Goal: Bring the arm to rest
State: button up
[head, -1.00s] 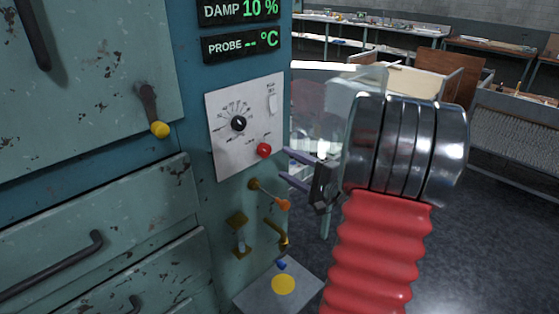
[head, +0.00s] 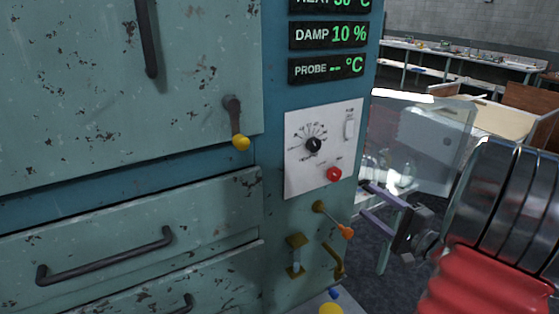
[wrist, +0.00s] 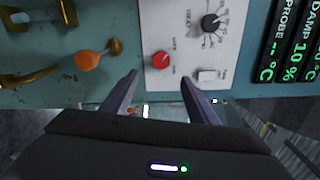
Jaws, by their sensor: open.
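My gripper (head: 377,204) is open and empty at the right of the teal cabinet's control panel in the head view. In the wrist view its two dark purple fingers (wrist: 158,92) stand apart with nothing between them. They point toward the white control plate (head: 300,178) with its black dial (head: 313,144) and red button (head: 334,174). My arm, with metal rings and a red bellows sleeve, fills the lower right of the head view. In the wrist view the red button (wrist: 161,60) shows beyond the fingers. I cannot tell the exact gap between fingertips and cabinet.
An orange-tipped lever (head: 345,231) and brass fittings (head: 296,252) stick out below the plate. A yellow-knobbed latch (head: 240,142) and drawer handle (head: 105,256) protrude at left. A clear panel (head: 420,140) stands behind my gripper. Benches (head: 460,65) stand farther back.

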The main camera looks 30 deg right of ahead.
jog(key=s+a+f+n+g+y, duration=0.1)
jog(key=s+a+f+n+g, duration=0.2)
jog(key=a, duration=0.4)
jog(key=s+a+f+n+g+y, duration=0.1)
jog(key=s+a+f+g+y, duration=0.1)
jog(key=a+f+g, duration=0.35)
jog(key=s+a+f+n+g+y, duration=0.1)
jog(key=s+a+f+n+g, duration=0.15)
jog(key=a+g, duration=0.45)
jog(key=s+a+r+n+t+h, duration=0.1)
jog(key=a+r+n+h, duration=0.1)
jog(key=a+r+n, duration=0.4)
jog(key=s+a+r+n+t+h, duration=0.1)
jog(key=a+r+n, duration=0.4)
jog(key=a, duration=0.6)
jog(key=shift+s+a+r+n+t+h, duration=0.15)
jog(key=shift+a+r+n+t+h, duration=0.3)
jog(key=shift+n+h, duration=0.55)
jog(key=shift+d+f, duration=0.1)
jog(key=shift+d, duration=0.05)
